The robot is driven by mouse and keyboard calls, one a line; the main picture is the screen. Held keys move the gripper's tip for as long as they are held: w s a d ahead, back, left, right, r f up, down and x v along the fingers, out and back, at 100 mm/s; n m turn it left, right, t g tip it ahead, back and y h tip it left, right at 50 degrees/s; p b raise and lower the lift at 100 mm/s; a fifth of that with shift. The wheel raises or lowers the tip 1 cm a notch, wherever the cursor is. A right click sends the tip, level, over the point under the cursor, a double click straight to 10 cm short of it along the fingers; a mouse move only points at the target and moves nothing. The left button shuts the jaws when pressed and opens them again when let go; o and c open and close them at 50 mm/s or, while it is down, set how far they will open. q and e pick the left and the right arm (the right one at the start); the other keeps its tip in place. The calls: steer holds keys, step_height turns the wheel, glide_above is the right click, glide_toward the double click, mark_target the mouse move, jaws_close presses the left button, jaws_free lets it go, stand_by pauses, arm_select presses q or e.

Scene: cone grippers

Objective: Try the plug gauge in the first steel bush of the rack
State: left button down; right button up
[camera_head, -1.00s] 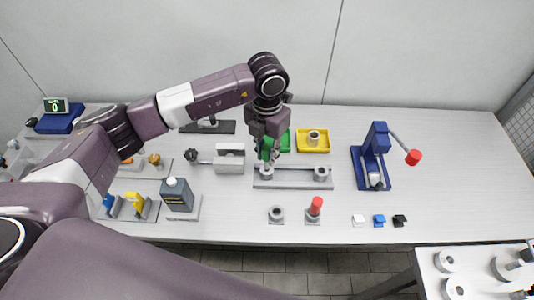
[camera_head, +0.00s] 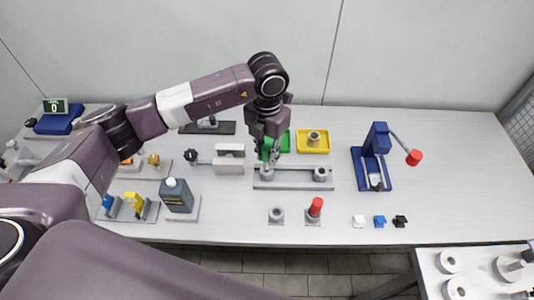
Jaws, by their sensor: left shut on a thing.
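The grey rack (camera_head: 295,185) lies in the middle of the bench. One steel bush (camera_head: 321,174) stands at its right end. The first steel bush (camera_head: 266,174) is at its left end, partly hidden under my left gripper. My left gripper (camera_head: 267,154) points down over that end and is shut on the green plug gauge (camera_head: 266,148). The fingers hide much of the gauge, so I cannot tell whether its tip is inside the bush. A red-handled plug gauge (camera_head: 316,206) stands upright in a holder in front of the rack. My right gripper is not in view.
An empty ring holder (camera_head: 276,215) stands left of the red gauge. Behind the rack are a green tray (camera_head: 285,142) and a yellow tray (camera_head: 312,148) holding a bush. Small clips lie front right.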

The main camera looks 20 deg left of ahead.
arm_select(q)
steer(key=shift+f+b, duration=0.55)
steer(key=shift+f, duration=0.05)
steer(key=shift+r, duration=0.3)
stand_by(0.8)
steer(key=shift+r, duration=0.35)
steer(key=shift+b, duration=0.45)
stand_by(1.7)
steer(key=shift+f+b, duration=0.55)
steer(key=shift+f, duration=0.15)
steer(key=shift+r, duration=0.2)
stand_by(0.8)
steer(key=shift+r, duration=0.45)
steer(key=shift+r+p, duration=0.1)
steer(key=shift+p, duration=0.2)
